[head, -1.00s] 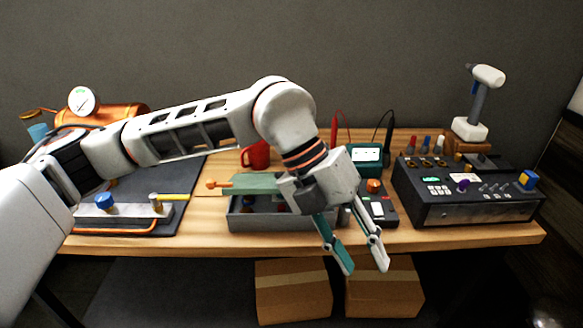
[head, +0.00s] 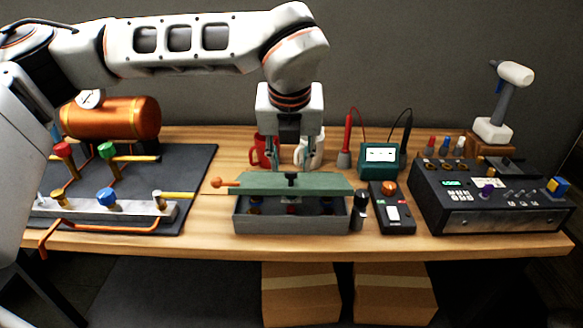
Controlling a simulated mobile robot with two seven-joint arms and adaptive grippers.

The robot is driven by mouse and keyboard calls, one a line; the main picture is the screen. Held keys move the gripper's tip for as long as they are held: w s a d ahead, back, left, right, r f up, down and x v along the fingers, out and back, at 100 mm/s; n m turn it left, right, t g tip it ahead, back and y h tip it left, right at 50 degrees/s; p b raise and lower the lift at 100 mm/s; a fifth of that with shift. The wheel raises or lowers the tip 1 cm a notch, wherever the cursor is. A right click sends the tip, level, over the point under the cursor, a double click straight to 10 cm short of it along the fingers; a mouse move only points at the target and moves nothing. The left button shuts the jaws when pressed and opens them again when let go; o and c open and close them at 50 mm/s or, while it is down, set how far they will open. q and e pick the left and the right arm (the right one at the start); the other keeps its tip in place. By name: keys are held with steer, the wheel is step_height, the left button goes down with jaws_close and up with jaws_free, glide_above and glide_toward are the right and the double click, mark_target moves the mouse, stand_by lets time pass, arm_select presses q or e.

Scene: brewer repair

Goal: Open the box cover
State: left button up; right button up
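The grey box (head: 290,222) stands near the front middle of the table. Its green cover (head: 325,184) lies over it, with a small black knob (head: 291,180) near the middle. Coloured parts show in a gap between cover and box front. An orange-tipped rod (head: 220,182) sticks out at the cover's left end. My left gripper (head: 290,162) points down just above the cover, at its back edge near the knob. Its fingers are apart, with nothing visible between them. I cannot tell whether the fingertips touch the cover. My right gripper is not in view.
Behind the gripper stand a red mug (head: 262,150) and a white mug (head: 315,150). Right of the box are a black cylinder (head: 359,212), a handheld device (head: 393,212), a green meter (head: 381,160) and a black control panel (head: 485,195). A pipe assembly (head: 130,207) lies left.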

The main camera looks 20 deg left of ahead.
mark_target(291, 172)
arm_select(q)
steer(key=shift+x, duration=1.65)
jaws_close()
steer(key=shift+r, duration=0.1)
